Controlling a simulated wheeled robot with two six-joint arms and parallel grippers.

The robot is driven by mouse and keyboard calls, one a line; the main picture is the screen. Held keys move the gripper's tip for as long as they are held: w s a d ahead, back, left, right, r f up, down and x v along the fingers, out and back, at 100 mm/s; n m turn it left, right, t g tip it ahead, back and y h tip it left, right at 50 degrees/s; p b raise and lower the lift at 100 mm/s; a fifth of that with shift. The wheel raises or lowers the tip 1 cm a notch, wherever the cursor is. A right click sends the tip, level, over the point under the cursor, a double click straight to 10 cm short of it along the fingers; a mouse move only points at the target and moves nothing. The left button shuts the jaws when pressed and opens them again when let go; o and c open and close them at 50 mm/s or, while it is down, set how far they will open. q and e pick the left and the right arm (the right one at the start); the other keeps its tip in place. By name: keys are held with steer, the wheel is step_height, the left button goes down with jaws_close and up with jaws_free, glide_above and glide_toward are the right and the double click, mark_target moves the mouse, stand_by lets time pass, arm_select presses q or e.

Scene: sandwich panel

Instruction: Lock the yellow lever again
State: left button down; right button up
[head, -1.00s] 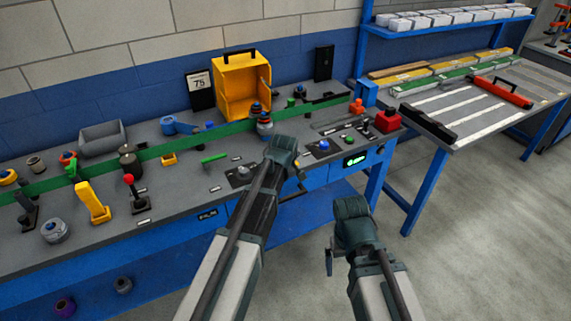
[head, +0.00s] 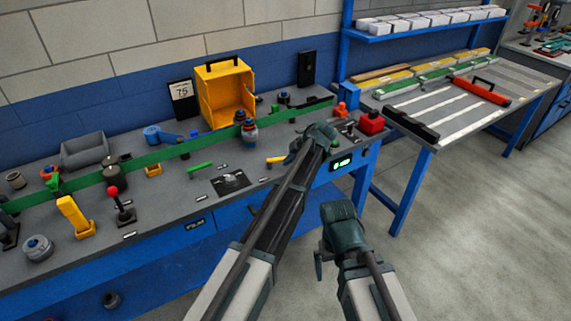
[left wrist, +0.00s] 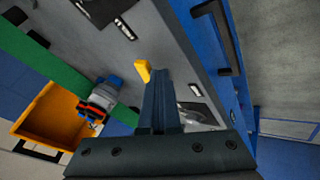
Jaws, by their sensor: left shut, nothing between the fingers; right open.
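A small yellow lever handle (head: 276,159) lies low over the grey panel top in the head view, just left of my left gripper (head: 292,158). In the left wrist view the yellow handle (left wrist: 143,70) shows right at the tips of my left gripper (left wrist: 160,78). The gripper's fingers are together with nothing between them; whether they touch the handle I cannot tell. The lever's base is hidden. A larger yellow lever (head: 74,216) stands tilted at the left of the panel. My right gripper (head: 319,262) hangs open and empty in front of the panel.
A green bar (head: 178,150) runs along the panel. Behind it stands an open yellow box (head: 226,95). A green handle (head: 199,167), a red-knobbed lever (head: 116,198) and a red block (head: 371,122) are on the top. The floor at right is clear.

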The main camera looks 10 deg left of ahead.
arm_select(q)
steer(key=shift+w+d+n+g, duration=0.1)
steer(key=shift+w+n+g, duration=0.25)
steer(key=shift+w, duration=0.2)
steer(key=shift+s, duration=0.25)
steer(key=shift+a, duration=0.25)
steer(key=shift+s+a, duration=0.1)
steer(key=shift+a, duration=0.55)
steer(key=shift+s, duration=0.1)
